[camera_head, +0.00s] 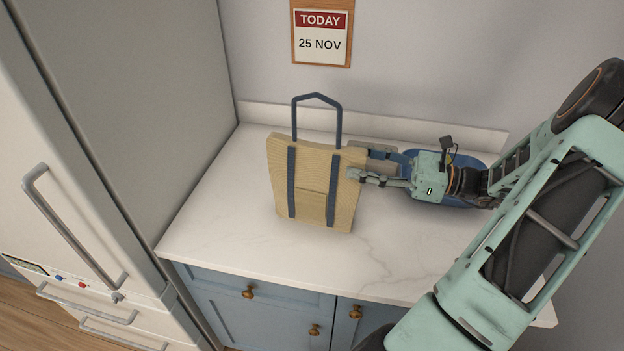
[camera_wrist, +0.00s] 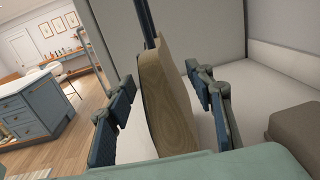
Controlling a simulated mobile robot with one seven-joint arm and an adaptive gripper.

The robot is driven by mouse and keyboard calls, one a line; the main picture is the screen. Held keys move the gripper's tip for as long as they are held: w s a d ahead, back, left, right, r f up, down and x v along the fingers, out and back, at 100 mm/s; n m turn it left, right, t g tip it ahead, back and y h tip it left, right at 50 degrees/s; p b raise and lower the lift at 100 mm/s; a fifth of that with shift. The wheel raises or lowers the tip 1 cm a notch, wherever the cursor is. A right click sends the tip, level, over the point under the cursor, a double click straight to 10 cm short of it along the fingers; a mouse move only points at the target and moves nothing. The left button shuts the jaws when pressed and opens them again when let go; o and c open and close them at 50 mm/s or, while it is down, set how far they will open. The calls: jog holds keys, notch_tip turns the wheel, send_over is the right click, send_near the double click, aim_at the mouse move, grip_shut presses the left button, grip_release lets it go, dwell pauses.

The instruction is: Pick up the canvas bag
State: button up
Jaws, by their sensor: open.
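The canvas bag (camera_head: 316,185) is tan with a wood-like grain, two dark blue straps and a tall blue handle loop. It stands upright on the white counter, left of my gripper (camera_head: 357,161). My gripper is open, with its fingertips at the bag's right edge. In the wrist view the bag (camera_wrist: 166,105) stands edge-on between the two spread fingers of my gripper (camera_wrist: 160,80). A gap shows on each side, wider on the right. The bag's far side is hidden.
The white counter (camera_head: 225,215) is clear in front of the bag. A tall grey fridge side (camera_head: 165,80) rises at the left. A blue round object (camera_head: 465,160) lies partly hidden behind my gripper. A brown block (camera_wrist: 297,133) shows at right in the wrist view.

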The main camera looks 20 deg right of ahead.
aim_at(322, 153)
jog(key=x, duration=0.3)
jog(key=shift+w+a, duration=0.1)
jog(key=shift+a, duration=0.25)
jog(key=x, duration=0.1)
jog(key=p+x, duration=0.1)
jog(key=x, duration=0.1)
jog(key=r+p+x, duration=0.1)
jog(key=shift+w+a, duration=0.2)
jog(key=shift+a, duration=0.2)
jog(key=shift+w+a+f, duration=0.15)
jog(key=shift+w+a, duration=0.05)
jog(key=shift+w, duration=0.05)
jog(key=shift+c, duration=0.5)
grip_shut()
